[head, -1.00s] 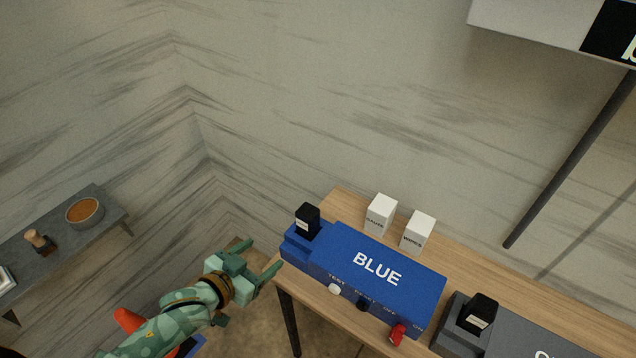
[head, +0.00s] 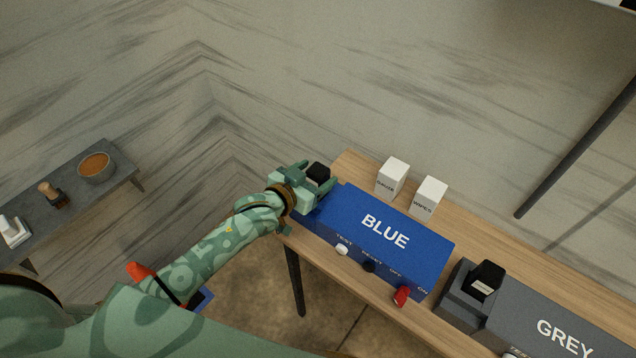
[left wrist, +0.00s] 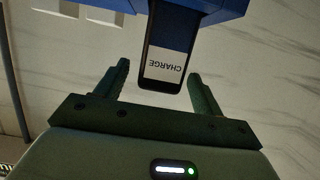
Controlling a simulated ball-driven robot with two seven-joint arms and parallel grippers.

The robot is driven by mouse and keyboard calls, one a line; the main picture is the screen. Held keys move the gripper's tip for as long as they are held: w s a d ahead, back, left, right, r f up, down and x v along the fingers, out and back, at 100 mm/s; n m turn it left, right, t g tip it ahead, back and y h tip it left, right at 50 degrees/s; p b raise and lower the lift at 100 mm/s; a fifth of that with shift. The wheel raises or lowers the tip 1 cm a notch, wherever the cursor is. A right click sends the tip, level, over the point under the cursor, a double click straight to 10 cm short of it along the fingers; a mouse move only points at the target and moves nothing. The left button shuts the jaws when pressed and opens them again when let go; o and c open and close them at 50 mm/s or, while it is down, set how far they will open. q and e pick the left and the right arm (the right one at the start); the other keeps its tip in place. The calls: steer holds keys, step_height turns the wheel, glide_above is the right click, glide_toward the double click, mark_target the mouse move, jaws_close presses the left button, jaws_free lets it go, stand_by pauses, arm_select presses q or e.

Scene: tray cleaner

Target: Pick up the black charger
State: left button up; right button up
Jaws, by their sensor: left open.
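A black charger (head: 317,172) stands in the left end of the blue box (head: 385,229) on the wooden table. In the left wrist view the charger (left wrist: 163,74) shows a white label reading CHARGE. My left gripper (head: 312,182) is at the charger, with its fingers open. In the left wrist view the left gripper (left wrist: 158,84) has one finger on each side of the charger's end, with gaps between. A second black charger-like block (head: 487,279) stands in the grey box (head: 545,325). My right gripper is not in view.
Two white cartons, one marked GAUZE (head: 391,179) and one marked WIPES (head: 428,199), stand behind the blue box. A grey shelf (head: 75,190) with a bowl (head: 96,167) is at left.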

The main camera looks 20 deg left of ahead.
mark_target(322, 169)
arm_select(q)
steer(key=x, duration=0.3)
steer(key=shift+w+d+f, duration=0.1)
steer(key=shift+w, duration=0.1)
steer(key=shift+s, duration=0.1)
steer(key=c, duration=1.2)
